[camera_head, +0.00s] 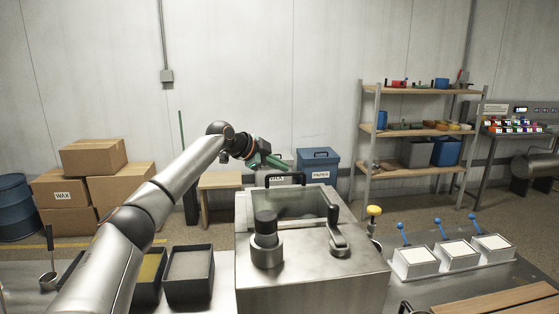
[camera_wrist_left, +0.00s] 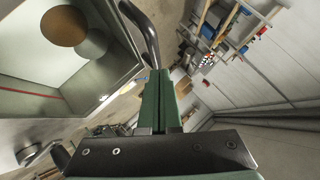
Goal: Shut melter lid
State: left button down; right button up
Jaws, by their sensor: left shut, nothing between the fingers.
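The steel melter (camera_head: 310,265) stands in the middle of the head view with its top opening uncovered. A black bar handle (camera_head: 285,174) stands at the far edge of the opening; the lid panel itself is hard to make out. My left gripper (camera_head: 278,162), with green fingers, is just behind and above this handle. In the left wrist view its fingers (camera_wrist_left: 160,78) are shut and empty, close beside the curved handle (camera_wrist_left: 150,35). I cannot tell whether they touch it. The melter's inside shows at left with a brown disc (camera_wrist_left: 64,26). My right gripper is not in view.
A dark cylindrical knob (camera_head: 266,228) and a lever (camera_head: 337,236) stand up from the melter top. Black trays (camera_head: 190,275) are at its left, white blocks with blue handles (camera_head: 415,262) at its right. Shelves (camera_head: 415,130) and boxes (camera_head: 93,157) stand behind.

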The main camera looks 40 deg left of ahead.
pick_arm(q)
jog(key=shift+w+a+f+b, duration=0.15)
jog(key=shift+f+b, duration=0.15)
jog(key=shift+f, duration=0.55)
jog(key=shift+a+f, duration=0.15)
jog(key=shift+a, duration=0.05)
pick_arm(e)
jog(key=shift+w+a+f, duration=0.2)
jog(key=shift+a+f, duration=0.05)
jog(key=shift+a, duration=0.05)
pick_arm(q)
jog(key=shift+d+r, duration=0.2)
jog(key=shift+r, duration=0.15)
jog(key=w+d+r+b+v, duration=0.1)
jog(key=v, duration=1.1)
jog(key=shift+s+d+r, duration=0.25)
jog(key=shift+s+r, duration=0.05)
jog(key=shift+r, duration=0.25)
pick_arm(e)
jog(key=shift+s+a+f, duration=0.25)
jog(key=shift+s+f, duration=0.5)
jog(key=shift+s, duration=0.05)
